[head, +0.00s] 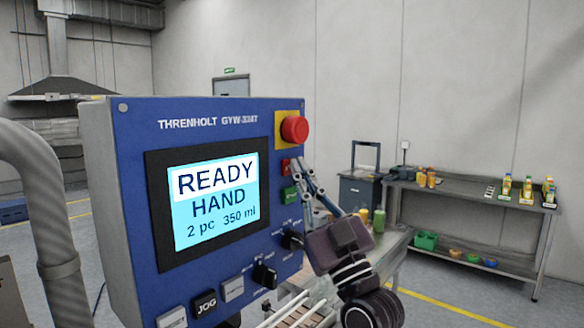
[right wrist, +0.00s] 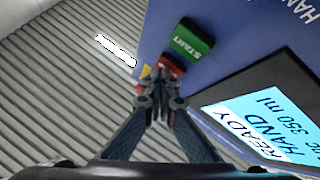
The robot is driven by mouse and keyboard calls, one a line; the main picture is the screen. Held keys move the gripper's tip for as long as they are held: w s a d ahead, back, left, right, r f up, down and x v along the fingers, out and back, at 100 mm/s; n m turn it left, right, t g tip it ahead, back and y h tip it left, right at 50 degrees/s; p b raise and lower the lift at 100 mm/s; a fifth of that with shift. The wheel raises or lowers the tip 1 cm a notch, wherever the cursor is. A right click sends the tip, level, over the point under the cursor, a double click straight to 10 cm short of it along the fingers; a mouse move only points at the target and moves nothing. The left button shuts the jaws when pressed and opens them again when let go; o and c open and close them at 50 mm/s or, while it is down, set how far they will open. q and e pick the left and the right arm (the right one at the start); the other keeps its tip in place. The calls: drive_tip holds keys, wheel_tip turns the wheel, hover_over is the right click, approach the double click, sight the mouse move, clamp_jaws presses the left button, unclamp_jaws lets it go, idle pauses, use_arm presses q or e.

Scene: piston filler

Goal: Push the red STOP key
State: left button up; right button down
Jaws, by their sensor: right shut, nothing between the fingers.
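The red STOP key (head: 286,166) is a small red rectangle on the right side of the blue control panel (head: 135,130), above the green START key (head: 290,194) and below the red mushroom button (head: 295,129) on its yellow plate. My right gripper (head: 299,174) is shut and empty, its fingertips at the panel's right edge beside the red and green keys. In the right wrist view the fingertips (right wrist: 158,78) cover part of the red key (right wrist: 174,64). I cannot tell whether they touch it. The START key (right wrist: 189,41) shows clear of them. My left gripper is out of view.
The screen (head: 215,200) reads READY, HAND, 2 pc 350 ml. Black knobs (head: 264,276) and the JOG key (head: 205,304) sit lower on the panel. A grey pipe (head: 45,200) stands at the left. A bench (head: 470,204) with bottles is farther back.

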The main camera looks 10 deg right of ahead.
drive_tip(key=shift+s+d, duration=0.45)
drive_tip(key=shift+s, duration=0.2)
drive_tip(key=shift+f, duration=0.1)
drive_tip(key=s+d, duration=0.1)
drive_tip(key=s, duration=0.1)
drive_tip(key=s+d, duration=0.1)
drive_tip(key=d, duration=0.1)
drive_tip(key=shift+s, duration=0.4)
